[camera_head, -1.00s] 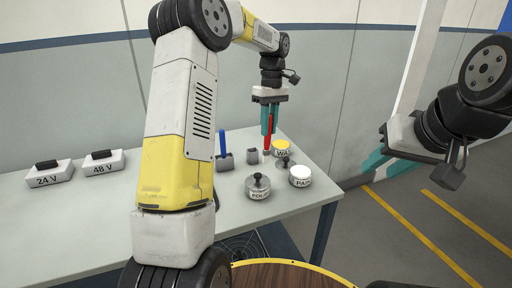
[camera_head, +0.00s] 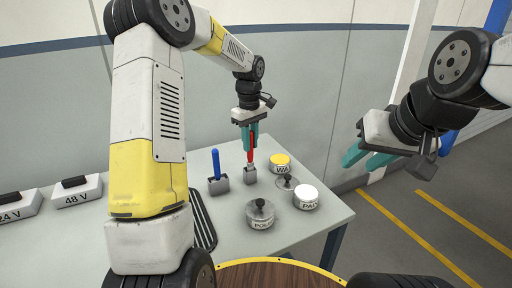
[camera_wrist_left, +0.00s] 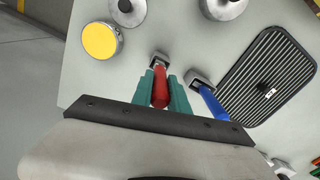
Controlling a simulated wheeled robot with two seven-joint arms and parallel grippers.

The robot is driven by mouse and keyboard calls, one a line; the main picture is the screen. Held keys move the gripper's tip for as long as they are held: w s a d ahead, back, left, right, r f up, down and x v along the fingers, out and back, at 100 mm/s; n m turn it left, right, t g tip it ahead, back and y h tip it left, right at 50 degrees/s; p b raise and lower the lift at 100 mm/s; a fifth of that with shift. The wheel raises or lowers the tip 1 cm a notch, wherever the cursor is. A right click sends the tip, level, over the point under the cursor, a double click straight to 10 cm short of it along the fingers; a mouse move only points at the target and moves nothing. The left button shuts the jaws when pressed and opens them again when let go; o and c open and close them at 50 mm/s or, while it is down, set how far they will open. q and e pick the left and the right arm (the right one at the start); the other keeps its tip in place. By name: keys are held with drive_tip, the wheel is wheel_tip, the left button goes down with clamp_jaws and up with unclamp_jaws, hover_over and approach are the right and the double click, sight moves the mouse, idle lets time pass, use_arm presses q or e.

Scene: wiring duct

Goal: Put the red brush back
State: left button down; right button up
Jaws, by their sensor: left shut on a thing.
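My left gripper (camera_head: 249,138) is shut on the red brush (camera_head: 251,154), which is held roughly upright. The brush's lower end is at the small grey holder (camera_head: 250,176); I cannot tell whether it is inside or just above it. In the left wrist view the red brush (camera_wrist_left: 160,88) sits between the teal fingers, with the holder (camera_wrist_left: 158,58) right at its far end. The blue brush (camera_head: 216,163) stands in a similar grey holder (camera_head: 218,186) to the left. My right gripper (camera_head: 366,158) is empty, fingers apart, off the table's right side.
Near the holders are a yellow-topped tin (camera_head: 280,162), a white-topped tin (camera_head: 306,196), a knobbed polish tin (camera_head: 260,213) and a loose knobbed lid (camera_head: 286,182). A dark ribbed mat (camera_head: 203,222) lies left of them.

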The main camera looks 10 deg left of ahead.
sight(251, 162)
use_arm(q)
wheel_tip(251, 162, down, 4)
drive_tip(key=shift+r, duration=0.1)
drive_tip(key=c, duration=1.3)
unclamp_jaws()
